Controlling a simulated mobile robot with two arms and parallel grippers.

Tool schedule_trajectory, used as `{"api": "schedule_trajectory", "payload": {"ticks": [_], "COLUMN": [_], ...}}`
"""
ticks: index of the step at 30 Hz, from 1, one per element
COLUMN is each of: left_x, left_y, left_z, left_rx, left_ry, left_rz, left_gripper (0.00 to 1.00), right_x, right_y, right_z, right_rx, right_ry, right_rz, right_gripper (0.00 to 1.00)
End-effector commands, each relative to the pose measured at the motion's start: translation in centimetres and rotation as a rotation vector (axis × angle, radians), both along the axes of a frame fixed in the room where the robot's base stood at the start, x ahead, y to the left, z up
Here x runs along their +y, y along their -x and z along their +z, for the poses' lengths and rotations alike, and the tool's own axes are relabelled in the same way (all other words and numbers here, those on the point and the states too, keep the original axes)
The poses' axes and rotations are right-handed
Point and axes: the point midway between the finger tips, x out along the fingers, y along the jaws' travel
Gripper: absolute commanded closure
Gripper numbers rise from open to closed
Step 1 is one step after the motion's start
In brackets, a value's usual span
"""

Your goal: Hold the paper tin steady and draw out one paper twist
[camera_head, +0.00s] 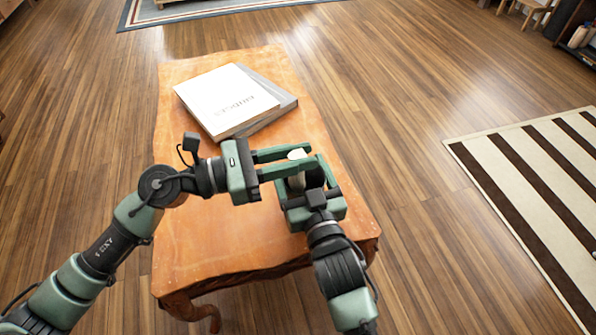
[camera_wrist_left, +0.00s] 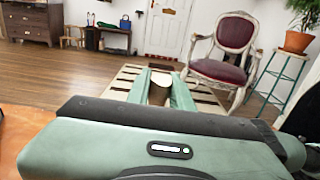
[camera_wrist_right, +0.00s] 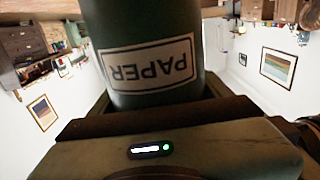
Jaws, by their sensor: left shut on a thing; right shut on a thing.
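The paper tin (camera_wrist_right: 150,25) is a dark green cylinder with a white "PAPER" label, which appears upside down in the right wrist view. My right gripper (camera_wrist_right: 150,105) is shut on it; the tin is mostly hidden by the grippers in the head view. My left gripper (camera_head: 300,160) reaches in from the left above the right gripper, its green fingers shut on a pale paper twist (camera_head: 298,154). The twist also shows between the fingers in the left wrist view (camera_wrist_left: 160,75). I cannot tell whether its lower end is inside the tin.
A small orange-brown wooden table (camera_head: 215,245) stands under both grippers. A white book (camera_head: 225,98) lies on a grey one at its far end. The table's left and front parts are clear. A striped rug (camera_head: 520,170) lies on the floor at right.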

Motion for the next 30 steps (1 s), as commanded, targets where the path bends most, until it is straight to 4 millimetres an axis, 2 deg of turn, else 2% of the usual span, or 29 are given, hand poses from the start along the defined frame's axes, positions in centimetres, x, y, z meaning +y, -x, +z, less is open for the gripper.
{"api": "schedule_trajectory", "payload": {"ticks": [3, 7, 17, 18, 20, 30], "left_x": [0.0, 0.0, 0.0, 0.0, 0.0, 0.0], "left_y": [0.0, 0.0, 0.0, 0.0, 0.0, 0.0], "left_z": [2.3, 3.9, 4.5, 4.5, 4.5, 4.5], "left_rx": [-0.006, -0.004, 0.001, 0.001, 0.001, 0.001], "left_ry": [-0.002, -0.001, 0.000, 0.000, 0.000, 0.000], "left_rz": [-0.002, -0.001, 0.000, 0.000, 0.000, 0.000], "left_gripper": [1.00, 1.00, 1.00, 1.00, 1.00, 1.00], "right_x": [0.0, 0.0, 0.0, 0.0, 0.0, -0.2], "right_y": [0.0, 0.0, 0.0, 0.0, 0.0, 0.5], "right_z": [0.0, 0.0, 0.0, 0.0, 0.0, -0.1], "right_rx": [-0.001, -0.001, -0.001, -0.001, -0.001, 0.001], "right_ry": [0.000, 0.000, 0.000, 0.000, 0.000, 0.000], "right_rz": [0.000, 0.000, 0.000, 0.000, 0.000, 0.000], "right_gripper": [0.65, 0.65, 0.65, 0.16, 0.00, 0.00]}}
